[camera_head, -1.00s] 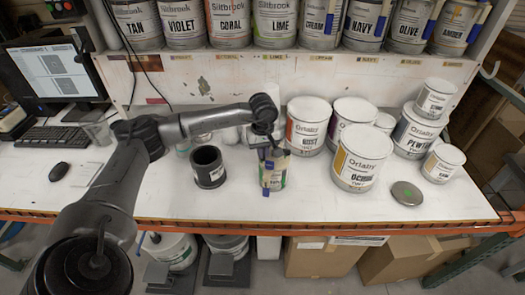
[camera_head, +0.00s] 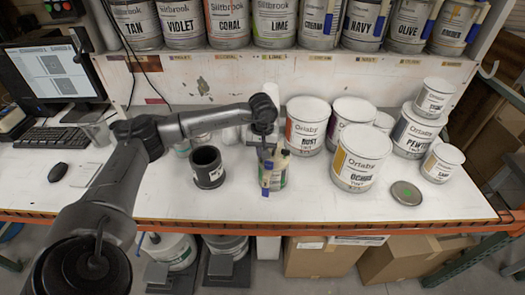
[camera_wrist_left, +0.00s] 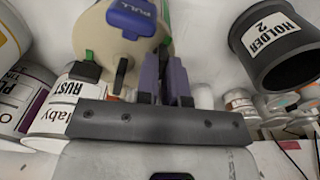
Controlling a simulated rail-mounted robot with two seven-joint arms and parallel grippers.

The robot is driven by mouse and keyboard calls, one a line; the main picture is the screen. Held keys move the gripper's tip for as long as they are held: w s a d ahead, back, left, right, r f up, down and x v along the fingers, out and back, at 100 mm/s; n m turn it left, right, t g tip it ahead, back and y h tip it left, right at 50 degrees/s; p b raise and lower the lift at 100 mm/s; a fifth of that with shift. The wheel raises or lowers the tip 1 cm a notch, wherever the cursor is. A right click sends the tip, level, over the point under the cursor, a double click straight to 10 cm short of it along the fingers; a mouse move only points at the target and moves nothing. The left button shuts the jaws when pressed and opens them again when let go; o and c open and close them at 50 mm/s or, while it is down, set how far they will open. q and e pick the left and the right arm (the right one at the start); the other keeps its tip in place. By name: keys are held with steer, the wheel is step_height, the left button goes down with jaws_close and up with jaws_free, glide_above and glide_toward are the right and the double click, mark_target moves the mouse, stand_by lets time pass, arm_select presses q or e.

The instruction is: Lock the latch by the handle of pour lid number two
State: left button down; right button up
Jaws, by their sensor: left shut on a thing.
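In the left wrist view the lid (camera_wrist_left: 99,33) fills the top left, with the blue PULL tab (camera_wrist_left: 131,18) at the top edge. The lid's number is not readable. My right gripper is not in view.
A black cup (camera_head: 208,172) marked HOLDER 2 in the left wrist view (camera_wrist_left: 274,46) stands left of the can. White Orlaby cans, including Ochre (camera_head: 361,158) and Rust (camera_head: 306,125), stand close on the right. A round lid (camera_head: 406,193) lies further right. Table front is clear.

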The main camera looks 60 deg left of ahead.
arm_select(q)
steer(key=c, duration=1.2)
jaws_free()
steer(key=shift+r+p, duration=0.6)
steer(key=shift+r, duration=0.2)
step_height(320, 180, up, 5)
steer(key=p, duration=0.3)
steer(key=shift+r+p, duration=0.2)
steer(key=shift+p, duration=0.1)
steer(key=shift+r+p, duration=0.35)
steer(key=shift+r, duration=0.2)
